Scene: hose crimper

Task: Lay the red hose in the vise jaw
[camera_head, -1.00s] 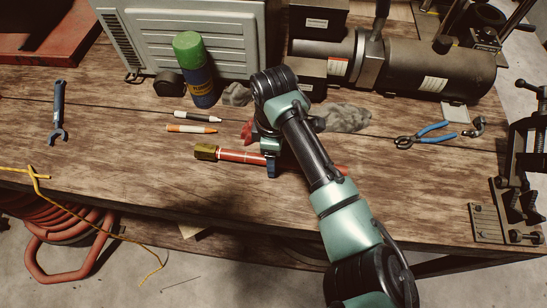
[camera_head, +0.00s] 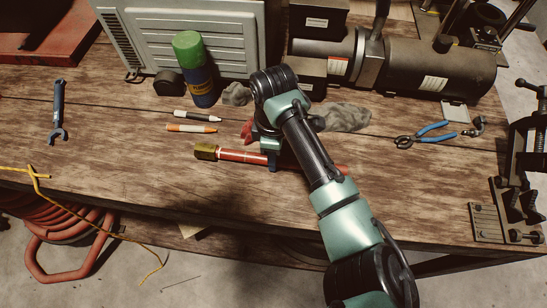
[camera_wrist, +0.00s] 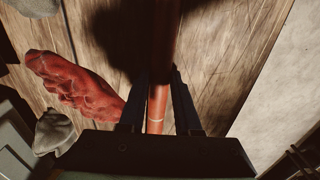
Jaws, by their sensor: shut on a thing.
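The red hose (camera_head: 240,155) with a brass hex fitting (camera_head: 206,152) at its left end lies along the wooden bench near its front edge. Its right part passes behind my arm, and a bit of red shows beyond it. My gripper (camera_head: 272,160) points down at the hose. In the wrist view my gripper's two dark fingers (camera_wrist: 158,100) stand either side of the red hose (camera_wrist: 160,50), shut on it. The hose looks to be at bench level; I cannot tell if it is lifted. The vise (camera_head: 515,200) stands at the bench's right end, partly cut off.
Blue-handled pliers (camera_head: 425,134), a spray can (camera_head: 194,70), two markers (camera_head: 191,128) and a wrench (camera_head: 58,112) lie or stand on the bench. A red rag (camera_wrist: 75,85) and grey rags (camera_head: 345,117) lie close to my gripper. The front right bench top (camera_head: 420,190) is clear.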

